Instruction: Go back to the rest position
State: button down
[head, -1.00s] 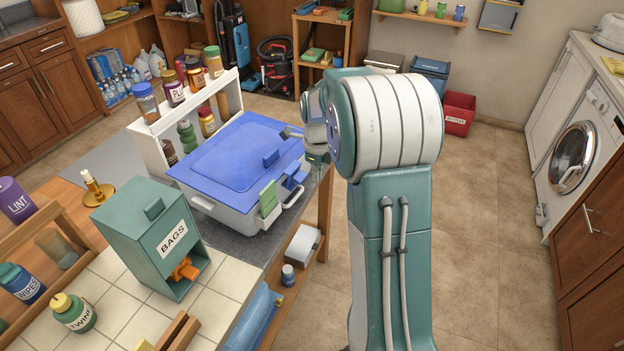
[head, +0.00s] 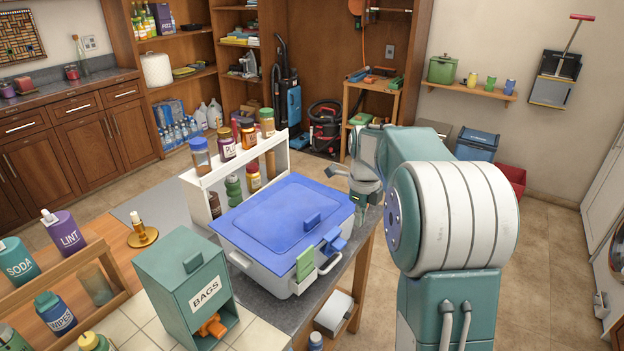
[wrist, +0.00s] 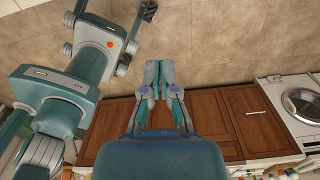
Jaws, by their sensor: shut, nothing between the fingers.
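My gripper (wrist: 159,72) shows in the wrist view with its two fingers close together, shut and empty. Tiled floor and brown cabinet doors lie beyond the fingertips. In the head view my arm is folded, and the gripper end (head: 338,171) shows small and partly covered behind the arm links. In that picture it appears near the back right of the blue-lidded bin (head: 283,217). I cannot tell the gap between them.
The bin stands on a grey counter beside a white rack (head: 187,183) of jars and a green BAGS box (head: 186,285). Bottled water (head: 180,132) is on a low shelf at the back left. A washing machine (wrist: 301,103) shows in the wrist view. Open floor lies right of the counter (head: 374,240).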

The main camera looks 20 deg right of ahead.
jog(key=s+a+r+n+t, duration=0.3)
jog(key=s+a+r+n, duration=0.6)
jog(key=s+n, duration=0.4)
jog(key=s+a+f+n+t, duration=0.2)
jog(key=s+a+n, duration=0.4)
jog(key=s+n, duration=0.6)
jog(key=n, duration=0.3)
jog(key=shift+s+a, duration=0.15)
jog(key=shift+a, duration=0.25)
jog(key=c, duration=1.3)
grip_release()
jog(key=shift+s+a+f+n+t, duration=0.1)
jog(key=shift+s+f+n+t, duration=0.25)
jog(key=shift+n, duration=0.25)
jog(key=shift+c, duration=0.2)
jog(key=o, duration=1.1)
jog(key=shift+s, duration=0.1)
jog(key=shift+c, duration=0.2)
jog(key=shift+o, duration=0.8)
jog(key=w+a+f+m+g+y, duration=0.2)
jog(key=w+f+m+g+y, duration=0.2)
jog(key=w+f+m+y, duration=0.15)
jog(key=m+t+y, duration=0.4)
jog(key=m+t, duration=1)
jog(key=m, duration=1)
send_near(344, 246)
jog(key=shift+g, duration=0.25)
jog(key=x, duration=1.1)
jog(key=shift+w+r, duration=0.1)
jog(key=shift+w, duration=0.1)
